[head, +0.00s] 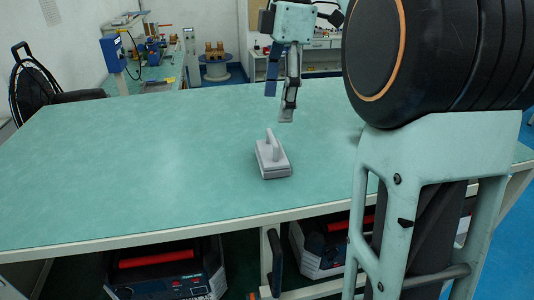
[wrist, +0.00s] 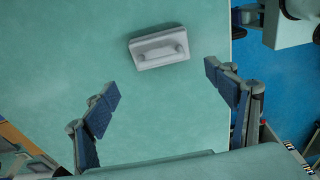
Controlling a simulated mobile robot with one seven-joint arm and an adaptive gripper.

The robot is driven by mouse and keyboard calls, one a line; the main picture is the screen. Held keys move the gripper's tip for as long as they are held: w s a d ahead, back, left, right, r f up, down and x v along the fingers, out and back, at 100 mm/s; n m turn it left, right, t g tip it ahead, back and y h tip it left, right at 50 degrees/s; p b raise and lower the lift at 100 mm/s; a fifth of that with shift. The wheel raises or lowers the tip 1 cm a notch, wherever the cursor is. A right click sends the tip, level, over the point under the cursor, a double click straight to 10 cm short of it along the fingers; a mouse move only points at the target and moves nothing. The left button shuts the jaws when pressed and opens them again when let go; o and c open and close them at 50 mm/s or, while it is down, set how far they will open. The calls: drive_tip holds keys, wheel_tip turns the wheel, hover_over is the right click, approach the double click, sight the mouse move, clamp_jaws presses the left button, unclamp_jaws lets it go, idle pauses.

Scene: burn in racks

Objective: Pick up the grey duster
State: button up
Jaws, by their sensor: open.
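The grey duster (head: 272,162) is a small block with a raised handle on top. It lies flat on the green tabletop (head: 150,150), near the table's front edge in the head view. My gripper (head: 280,98) is above the table and behind the duster in the head view, fingers pointing down, apart from it. In the wrist view the duster (wrist: 159,47) lies handle up beyond the fingertips, slightly left of the middle between them. The two blue-padded fingers of my gripper (wrist: 163,88) are spread wide with nothing between them.
The tabletop around the duster is clear. Boxes with red handles (head: 165,270) stand on a shelf below the table. A black chair (head: 50,85) is at the far left. A back bench (head: 160,65) holds a blue device and tools.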

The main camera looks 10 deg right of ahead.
sight(272, 136)
drive_tip(key=f, duration=0.6)
drive_tip(key=a+f, duration=0.1)
drive_tip(key=f, duration=0.2)
drive_tip(key=shift+s+f, duration=0.15)
drive_tip(key=c, duration=1.2)
